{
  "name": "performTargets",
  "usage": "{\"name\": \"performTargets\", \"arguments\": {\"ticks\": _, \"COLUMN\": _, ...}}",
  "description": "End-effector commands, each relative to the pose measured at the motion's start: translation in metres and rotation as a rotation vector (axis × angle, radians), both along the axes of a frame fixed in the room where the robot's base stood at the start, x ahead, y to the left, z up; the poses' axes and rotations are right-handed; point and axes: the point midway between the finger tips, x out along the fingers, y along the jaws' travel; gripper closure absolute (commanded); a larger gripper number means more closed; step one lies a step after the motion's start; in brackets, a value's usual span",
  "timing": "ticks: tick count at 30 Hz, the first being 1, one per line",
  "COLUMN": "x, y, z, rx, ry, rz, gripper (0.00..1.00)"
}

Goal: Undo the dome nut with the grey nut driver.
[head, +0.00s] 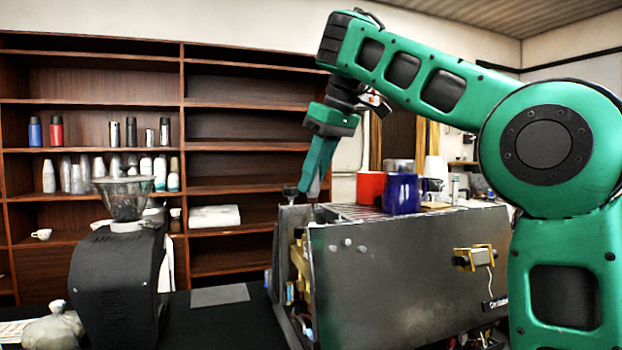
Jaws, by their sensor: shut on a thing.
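My gripper (315,185) points down at the top left end of the opened coffee machine (400,265). Its green fingers are shut on a thin greyish tool, which looks like the grey nut driver (314,187). Most of the driver is hidden by the fingers, and its lower end is close to the machine's top edge. I cannot tell whether it touches anything there. The dome nut cannot be made out; it is too small or hidden behind the machine's side panel.
Red (370,187) and blue (401,194) mugs stand on the machine's top, right of my gripper. A dark round knob (290,192) is close on the left. A black grinder (120,270) stands left, with a grey mat (220,295) between. Shelves (230,130) line the back.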

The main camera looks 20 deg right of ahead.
Motion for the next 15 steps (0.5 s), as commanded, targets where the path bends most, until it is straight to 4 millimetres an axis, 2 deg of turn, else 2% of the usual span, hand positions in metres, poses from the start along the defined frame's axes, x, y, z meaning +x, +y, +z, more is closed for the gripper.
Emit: {"name": "performTargets", "arguments": {"ticks": 15, "x": 0.0004, "y": -0.0007, "z": -0.0068, "rx": 0.001, "ry": 0.000, "rz": -0.002, "gripper": 1.00}}
